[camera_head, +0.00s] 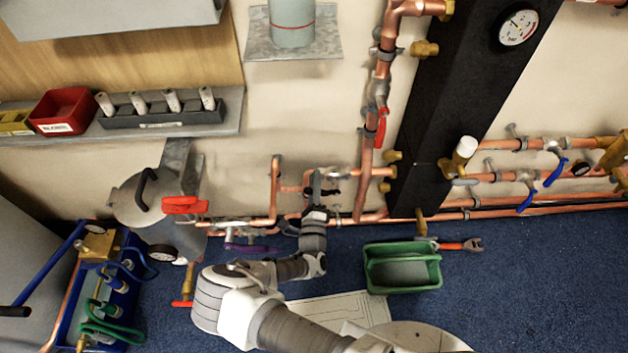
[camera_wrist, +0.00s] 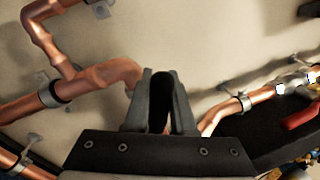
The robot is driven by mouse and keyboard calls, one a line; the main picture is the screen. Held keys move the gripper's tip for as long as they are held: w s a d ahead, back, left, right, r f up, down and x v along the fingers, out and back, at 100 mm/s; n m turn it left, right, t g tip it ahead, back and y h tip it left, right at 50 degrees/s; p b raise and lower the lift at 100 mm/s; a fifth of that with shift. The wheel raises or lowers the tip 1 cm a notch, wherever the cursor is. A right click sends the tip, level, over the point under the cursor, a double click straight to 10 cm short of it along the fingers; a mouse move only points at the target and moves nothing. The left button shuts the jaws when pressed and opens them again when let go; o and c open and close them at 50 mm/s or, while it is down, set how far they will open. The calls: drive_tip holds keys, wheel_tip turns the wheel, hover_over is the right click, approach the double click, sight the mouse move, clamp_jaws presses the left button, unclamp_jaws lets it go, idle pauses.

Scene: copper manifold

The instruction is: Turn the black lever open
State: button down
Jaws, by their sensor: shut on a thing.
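The black lever (camera_head: 332,192) shows as a small dark piece by the copper pipes in the middle of the head view, partly hidden by my gripper. My gripper (camera_head: 317,179) reaches up to the pipes there, with its fingers closed around the lever. In the wrist view, the fingers (camera_wrist: 162,84) stand close together with a dark strip between them. The fingers hide most of the lever and its valve body, so I cannot tell its exact angle.
Copper pipes (camera_wrist: 112,73) run close on both sides of my gripper. A purple lever (camera_head: 250,247) and a red handle (camera_head: 184,205) are to the left. A red lever (camera_head: 382,126) is above right. A green bin (camera_head: 402,284) stands on the blue floor.

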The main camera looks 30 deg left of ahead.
drive_tip(key=shift+d+f, duration=0.1)
drive_tip(key=c, duration=0.8)
unclamp_jaws()
drive_tip(key=shift+o, duration=0.2)
